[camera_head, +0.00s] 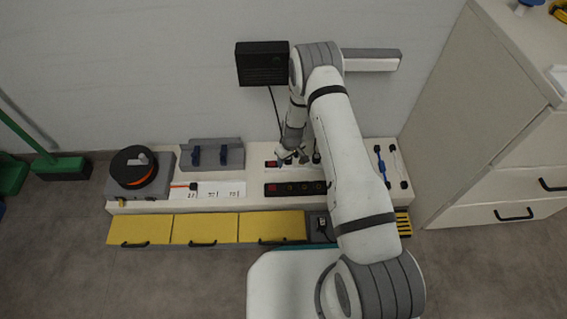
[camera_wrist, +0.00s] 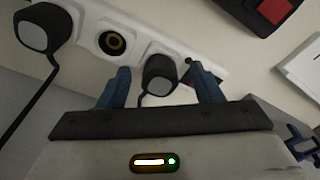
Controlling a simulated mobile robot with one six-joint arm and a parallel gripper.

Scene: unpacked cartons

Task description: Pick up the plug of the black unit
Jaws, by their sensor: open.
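The black unit (camera_head: 263,63) is a box on the wall, left of my arm's elbow. Its thin cable runs down behind my gripper (camera_head: 291,157), and the end is hidden in the head view. In the wrist view, my gripper (camera_wrist: 159,69) is open, with one blue finger on each side of a black plug with a grey face (camera_wrist: 160,76). That plug sits in a white socket strip (camera_wrist: 195,74) and has a dark cable. A second similar plug (camera_wrist: 38,35) sits further left in the strip. I cannot tell which cable leads to the black unit.
A black strip with a red switch (camera_head: 295,189) lies in front of the white one. A cable reel (camera_head: 138,168) and a grey holder (camera_head: 212,155) stand left on the bench, above yellow drawers (camera_head: 205,228). A cabinet (camera_head: 500,140) stands right. An empty socket (camera_wrist: 112,42) separates the plugs.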

